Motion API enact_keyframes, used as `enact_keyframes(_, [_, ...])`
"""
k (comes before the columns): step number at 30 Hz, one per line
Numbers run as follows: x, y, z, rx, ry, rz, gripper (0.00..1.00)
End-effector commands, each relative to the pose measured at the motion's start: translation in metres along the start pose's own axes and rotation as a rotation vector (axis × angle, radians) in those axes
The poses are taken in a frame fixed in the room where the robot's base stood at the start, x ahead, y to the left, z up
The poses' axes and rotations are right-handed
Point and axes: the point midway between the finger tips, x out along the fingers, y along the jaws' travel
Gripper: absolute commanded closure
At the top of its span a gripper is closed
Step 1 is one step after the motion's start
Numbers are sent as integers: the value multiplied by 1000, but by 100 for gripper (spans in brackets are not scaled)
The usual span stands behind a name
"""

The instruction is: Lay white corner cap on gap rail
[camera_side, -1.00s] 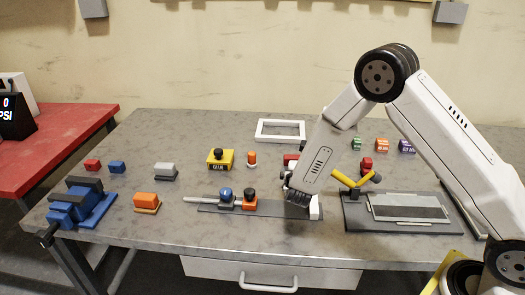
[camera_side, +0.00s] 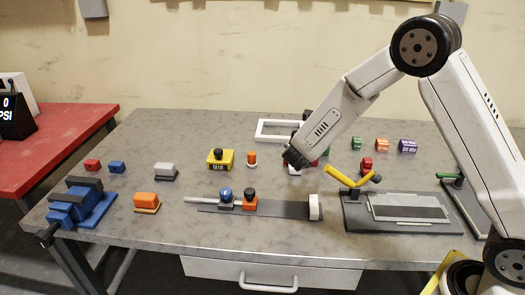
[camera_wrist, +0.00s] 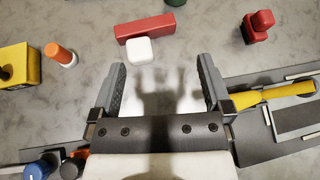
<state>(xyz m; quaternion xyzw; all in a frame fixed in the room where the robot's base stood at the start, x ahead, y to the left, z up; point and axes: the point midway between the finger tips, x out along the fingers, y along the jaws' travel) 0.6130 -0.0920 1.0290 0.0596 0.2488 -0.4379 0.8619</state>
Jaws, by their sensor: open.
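A small white block (camera_wrist: 141,50), which looks like the corner cap, lies on the table against the near side of a red bar (camera_wrist: 146,28). In the side view the white block (camera_side: 294,171) shows partly just below my gripper (camera_side: 295,158). In the wrist view my gripper (camera_wrist: 163,85) is open and empty, with the white block ahead of its fingertips, left of centre. A dark flat strip (camera_side: 285,209) lies nearer the front, with a light rod at its left and an upright white block (camera_side: 315,207) at its right end. Which part is the gap rail, I cannot tell for sure.
Blue-topped (camera_side: 225,196) and black-topped (camera_side: 249,197) clamps sit on the strip. A yellow-handled fixture (camera_side: 405,212) is at right. A white frame (camera_side: 270,130) lies behind.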

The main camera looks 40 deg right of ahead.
Motion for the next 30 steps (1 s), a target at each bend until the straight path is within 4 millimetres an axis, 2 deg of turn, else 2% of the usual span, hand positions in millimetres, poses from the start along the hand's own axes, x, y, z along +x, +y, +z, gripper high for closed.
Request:
enact_keyframes(6, [16,-10,1,-26,144,-93,0])
enact_keyframes(13, [29,-13,2,-46,326,-122,0])
enact_keyframes(21, [39,-2,8,-45,517,-52,0])
enact_keyframes(30, [46,17,25,-26,633,87,0])
